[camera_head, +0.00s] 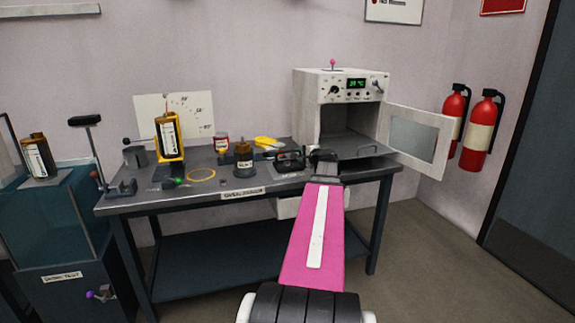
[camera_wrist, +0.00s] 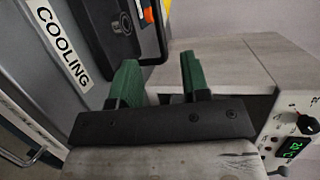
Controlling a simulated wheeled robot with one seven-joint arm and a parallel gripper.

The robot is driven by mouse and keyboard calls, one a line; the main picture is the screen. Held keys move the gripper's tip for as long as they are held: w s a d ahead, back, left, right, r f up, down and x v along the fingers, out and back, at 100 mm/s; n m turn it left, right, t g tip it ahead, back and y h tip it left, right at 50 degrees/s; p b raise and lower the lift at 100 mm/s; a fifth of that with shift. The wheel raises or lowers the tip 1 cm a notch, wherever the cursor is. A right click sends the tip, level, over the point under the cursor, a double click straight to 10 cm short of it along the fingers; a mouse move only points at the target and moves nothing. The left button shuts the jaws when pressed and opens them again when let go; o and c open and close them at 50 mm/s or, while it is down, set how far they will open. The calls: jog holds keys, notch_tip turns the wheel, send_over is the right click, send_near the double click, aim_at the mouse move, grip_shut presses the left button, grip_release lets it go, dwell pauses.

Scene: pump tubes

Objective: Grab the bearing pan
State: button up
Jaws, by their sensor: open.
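A dark pan (camera_head: 290,160), which looks like the bearing pan, sits on the workbench (camera_head: 215,192) just left of my gripper. In the head view my gripper (camera_head: 318,156) is small and partly hidden by my arm.
The oven (camera_head: 307,105) stands behind at right, its door (camera_head: 412,142) swung open to the right. Two fire extinguishers (camera_head: 481,132) hang on the wall.

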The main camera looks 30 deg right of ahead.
aim_at(290, 152)
jog(key=w, duration=0.3)
jog(key=w+f, duration=0.1)
jog(key=w, duration=0.5)
jog(key=shift+w+a+f, duration=0.1)
jog(key=shift+a+f, duration=0.3)
grip_shut()
